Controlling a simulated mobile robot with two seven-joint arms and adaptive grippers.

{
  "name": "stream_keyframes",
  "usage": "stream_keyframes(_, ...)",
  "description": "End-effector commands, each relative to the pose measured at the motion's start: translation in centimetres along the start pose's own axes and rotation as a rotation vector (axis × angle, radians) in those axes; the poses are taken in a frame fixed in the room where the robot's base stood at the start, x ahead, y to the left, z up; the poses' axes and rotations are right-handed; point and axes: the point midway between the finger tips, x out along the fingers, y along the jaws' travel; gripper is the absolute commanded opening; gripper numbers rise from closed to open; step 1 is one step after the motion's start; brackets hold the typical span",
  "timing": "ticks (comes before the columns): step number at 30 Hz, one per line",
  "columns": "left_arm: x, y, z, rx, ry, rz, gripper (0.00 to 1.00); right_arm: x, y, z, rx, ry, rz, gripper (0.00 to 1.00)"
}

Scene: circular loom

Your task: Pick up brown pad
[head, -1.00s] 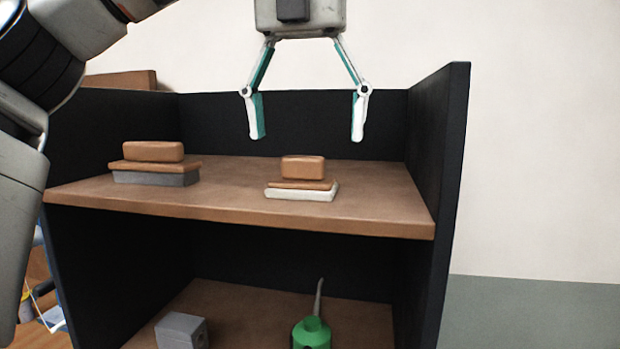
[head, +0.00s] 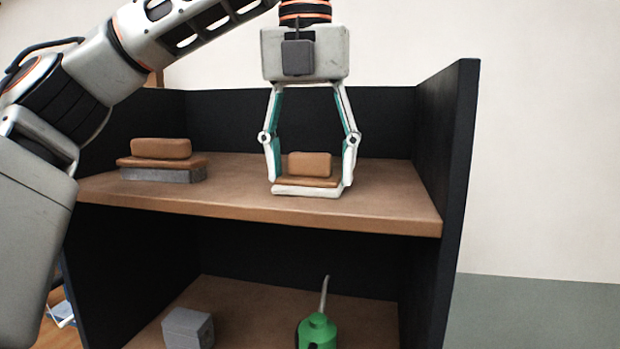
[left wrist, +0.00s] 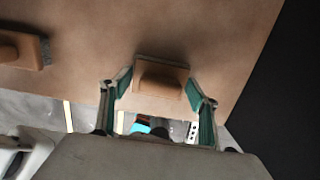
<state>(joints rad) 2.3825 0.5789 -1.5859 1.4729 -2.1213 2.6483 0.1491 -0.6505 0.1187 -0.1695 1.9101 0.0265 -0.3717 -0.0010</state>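Two brown pads sit on the upper shelf. The other brown pad (head: 160,148) rests on a grey base (head: 163,174) at the left. My right gripper is not in view.
The wooden upper shelf (head: 235,190) has black side walls and a black back wall; the right wall (head: 445,150) stands near my left gripper. The lower shelf holds a grey block (head: 188,328) and a green oil can (head: 317,332).

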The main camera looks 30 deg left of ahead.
Motion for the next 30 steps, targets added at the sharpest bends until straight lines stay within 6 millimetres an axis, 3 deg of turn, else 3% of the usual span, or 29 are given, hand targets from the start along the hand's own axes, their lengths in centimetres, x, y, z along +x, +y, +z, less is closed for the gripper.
stream_keyframes(19,-0.3,0.0,0.0,-0.001,0.001,0.001,0.32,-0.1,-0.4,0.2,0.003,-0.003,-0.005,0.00)
stream_keyframes(25,-2.3,-0.1,0.3,-0.002,-0.003,0.001,0.32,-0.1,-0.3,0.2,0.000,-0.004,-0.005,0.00)
stream_keyframes(30,-5.6,-0.1,0.6,-0.006,-0.006,0.000,0.32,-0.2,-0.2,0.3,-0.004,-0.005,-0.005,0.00)
